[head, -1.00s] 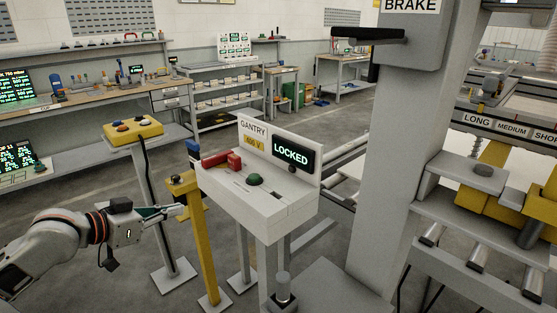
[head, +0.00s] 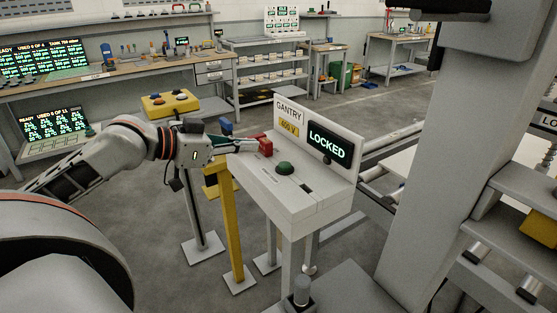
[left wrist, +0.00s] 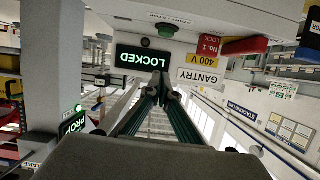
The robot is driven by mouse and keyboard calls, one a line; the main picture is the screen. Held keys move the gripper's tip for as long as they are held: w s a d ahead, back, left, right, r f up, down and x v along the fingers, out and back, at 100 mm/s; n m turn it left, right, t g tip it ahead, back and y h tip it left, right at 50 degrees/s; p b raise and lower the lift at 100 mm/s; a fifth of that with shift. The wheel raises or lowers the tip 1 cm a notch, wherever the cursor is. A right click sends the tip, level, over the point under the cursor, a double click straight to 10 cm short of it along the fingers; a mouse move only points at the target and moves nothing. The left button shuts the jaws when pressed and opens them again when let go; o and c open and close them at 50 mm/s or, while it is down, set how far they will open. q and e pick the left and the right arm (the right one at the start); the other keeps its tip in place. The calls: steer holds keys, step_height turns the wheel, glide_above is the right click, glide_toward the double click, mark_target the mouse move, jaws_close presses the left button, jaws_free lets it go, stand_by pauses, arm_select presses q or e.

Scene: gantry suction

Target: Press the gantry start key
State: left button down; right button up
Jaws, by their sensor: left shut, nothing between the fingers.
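The white gantry console (head: 290,205) stands mid-picture in the head view. Its back panel reads GANTRY, 400 V and LOCKED on a lit display (head: 329,145). A green domed button (head: 285,168) sits on its top, with a dark slot beside it. A red lock piece (head: 263,145) lies at the top's left end. My left gripper (head: 250,144) is shut and empty, its tips close to the red piece; I cannot tell if they touch. In the left wrist view, the shut tips (left wrist: 160,88) point toward the LOCKED display (left wrist: 143,58), and the red lock piece (left wrist: 244,46) is up right.
A yellow post (head: 230,215) stands left of the console. A yellow button box (head: 170,103) on a stand is behind my left arm. A large grey column (head: 440,150) rises to the right. Workbenches line the back wall.

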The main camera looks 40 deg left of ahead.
arm_select(q)
steer(key=b, duration=0.4)
glide_above(285, 167)
steer(key=s+a, duration=0.2)
steer(key=s, duration=0.1)
steer(key=f, duration=0.2)
steer(key=shift+w+d+f, duration=0.1)
steer(key=shift+w+f, duration=0.15)
steer(key=shift+f, duration=0.1)
steer(key=shift+w+d+f+b, duration=0.1)
steer(key=shift+w+d+b, duration=0.05)
steer(key=shift+w+b, duration=0.2)
steer(key=shift+w+d+f+b, duration=0.1)
steer(key=shift+w+f+b, duration=0.15)
steer(key=shift+w+b, duration=0.3)
step_height(285, 167, down, 2)
steer(key=shift+s, duration=0.15)
steer(key=shift+f, duration=0.8)
steer(key=shift+s, duration=0.1)
steer(key=shift+r, duration=0.1)
